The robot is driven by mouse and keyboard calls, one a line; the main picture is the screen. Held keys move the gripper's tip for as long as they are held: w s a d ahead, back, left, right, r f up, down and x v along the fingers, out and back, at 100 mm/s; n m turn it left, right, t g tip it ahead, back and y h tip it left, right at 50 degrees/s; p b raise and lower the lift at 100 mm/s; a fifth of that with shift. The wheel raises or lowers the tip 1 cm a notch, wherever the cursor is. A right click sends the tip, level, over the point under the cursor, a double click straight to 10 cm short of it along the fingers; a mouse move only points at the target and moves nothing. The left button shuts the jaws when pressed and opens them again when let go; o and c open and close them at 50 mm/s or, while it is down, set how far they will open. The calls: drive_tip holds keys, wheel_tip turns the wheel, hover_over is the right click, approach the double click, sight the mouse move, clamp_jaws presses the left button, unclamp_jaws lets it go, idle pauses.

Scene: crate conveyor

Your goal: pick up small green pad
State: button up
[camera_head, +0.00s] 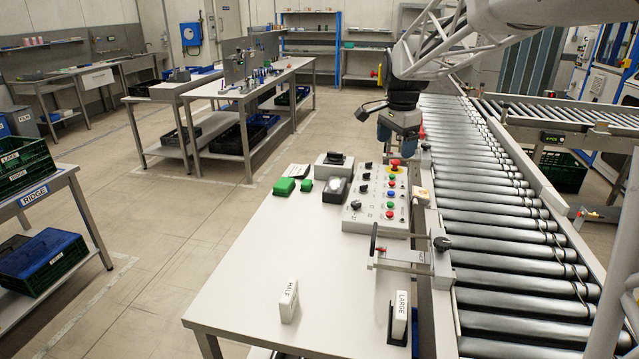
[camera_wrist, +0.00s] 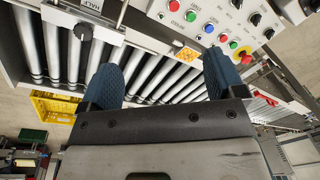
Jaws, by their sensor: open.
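Two green pads lie on the white table near its far left corner. The small green pad (camera_head: 306,185) is just right of the larger green pad (camera_head: 284,186). My gripper (camera_head: 395,138) hangs above the far end of the control panel, to the right of and higher than both pads. Its two blue fingers are spread apart in the wrist view (camera_wrist: 163,62), with nothing between them but conveyor rollers below. I cannot make out either pad in the wrist view.
The roller conveyor (camera_head: 500,240) runs along the right. The table's left middle is clear.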

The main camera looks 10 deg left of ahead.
drive_tip(key=w+a+f+m, duration=0.2)
drive_tip(key=w+a+f, duration=0.1)
drive_tip(key=w+a, duration=0.45)
drive_tip(key=m+g, duration=0.1)
drive_tip(key=m, duration=0.5)
hover_over(307, 182)
drive_tip(key=f, duration=1.9)
drive_tip(key=shift+a, duration=0.25)
drive_tip(key=shift+f, duration=0.15)
drive_tip(key=shift+f, duration=1.25)
drive_tip(key=shift+f, duration=0.1)
drive_tip(key=shift+d+f, duration=0.15)
drive_tip(key=shift+f, duration=2.35)
